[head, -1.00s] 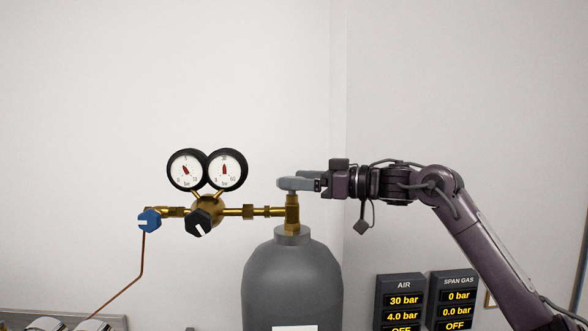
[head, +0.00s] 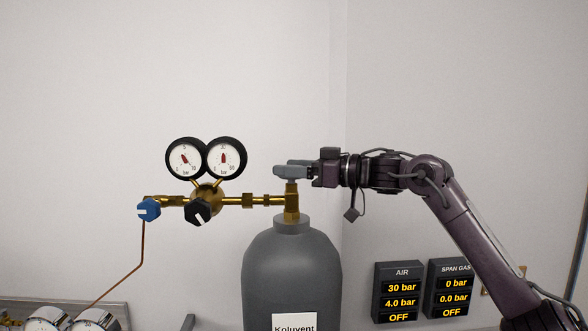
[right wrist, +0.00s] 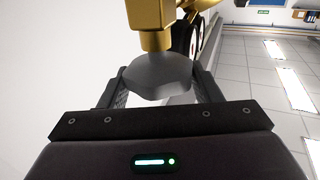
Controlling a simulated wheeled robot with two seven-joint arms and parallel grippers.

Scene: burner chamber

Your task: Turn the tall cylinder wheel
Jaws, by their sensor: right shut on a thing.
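The tall grey cylinder (head: 292,270) stands at the middle of the head view, with a brass valve (head: 291,203) on top. Its grey wheel (head: 291,167) sits above the valve and is largely covered by my right gripper (head: 290,172), which reaches it from the right. In the right wrist view the grey wheel (right wrist: 157,77) lies between the two fingers of my right gripper (right wrist: 158,88), one on each side, below the brass valve body (right wrist: 153,18). The right gripper is shut on the wheel. My left gripper is not in view.
A brass regulator with two gauges (head: 205,158), a black knob (head: 198,212) and a blue knob (head: 149,209) extends left of the valve. AIR (head: 398,291) and SPAN GAS (head: 451,288) displays hang at lower right. More gauges (head: 95,320) show at bottom left.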

